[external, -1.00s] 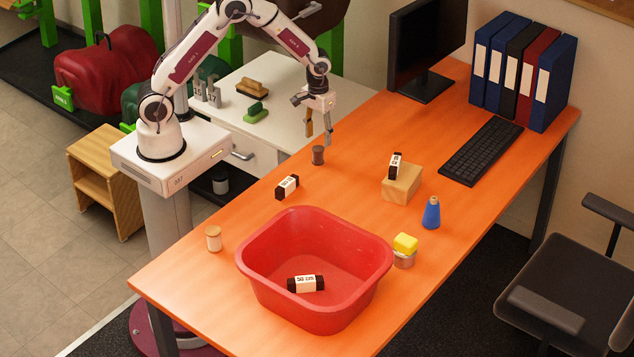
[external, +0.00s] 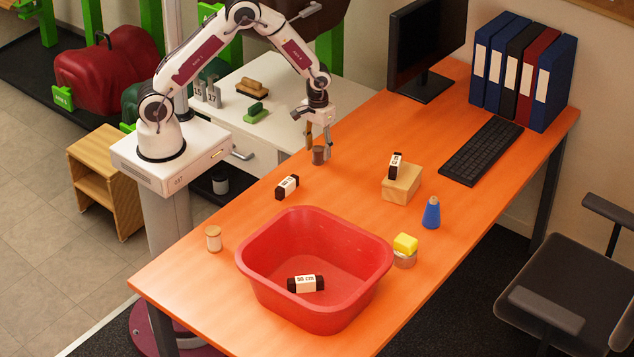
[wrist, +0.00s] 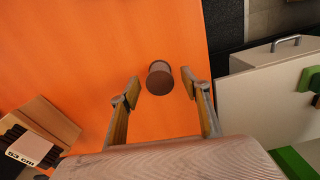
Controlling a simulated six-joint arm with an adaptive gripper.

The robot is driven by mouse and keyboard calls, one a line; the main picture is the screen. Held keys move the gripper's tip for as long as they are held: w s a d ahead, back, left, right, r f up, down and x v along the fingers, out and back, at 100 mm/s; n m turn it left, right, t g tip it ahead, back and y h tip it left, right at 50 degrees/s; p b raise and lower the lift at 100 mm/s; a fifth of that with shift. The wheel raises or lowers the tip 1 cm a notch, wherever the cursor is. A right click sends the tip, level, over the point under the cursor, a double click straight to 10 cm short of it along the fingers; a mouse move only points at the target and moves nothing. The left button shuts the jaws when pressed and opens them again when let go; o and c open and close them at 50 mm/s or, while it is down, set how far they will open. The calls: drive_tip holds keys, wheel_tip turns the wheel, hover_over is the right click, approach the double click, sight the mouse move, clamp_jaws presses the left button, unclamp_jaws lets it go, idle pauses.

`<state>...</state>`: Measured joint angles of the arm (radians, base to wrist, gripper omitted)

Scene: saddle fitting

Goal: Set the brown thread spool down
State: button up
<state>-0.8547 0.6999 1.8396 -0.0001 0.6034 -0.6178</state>
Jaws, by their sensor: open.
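The brown thread spool (external: 318,155) stands upright on the orange table near its back edge. In the wrist view the spool (wrist: 160,79) lies just beyond the fingertips, roughly centred between them. My gripper (external: 319,142) is open, with its fingers pointing down close over the spool. In the wrist view my gripper (wrist: 161,90) shows its two fingers spread, with nothing held between them. The external view does not show clearly how far the fingertips reach down beside the spool.
A red tub (external: 262,288) holds a black labelled roll (external: 306,284). Another roll (external: 287,187) lies left of the spool. A wooden block (external: 401,185) carries a third roll (external: 395,165). A blue cone (external: 431,213), pale spool (external: 213,238) and yellow sponge (external: 405,243) stand apart.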

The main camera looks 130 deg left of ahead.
sight(318, 148)
drive_tip(key=shift+f, duration=1.1)
drive_tip(key=c, duration=1.3)
drive_tip(key=shift+r, duration=0.15)
drive_tip(key=shift+r, duration=4.9)
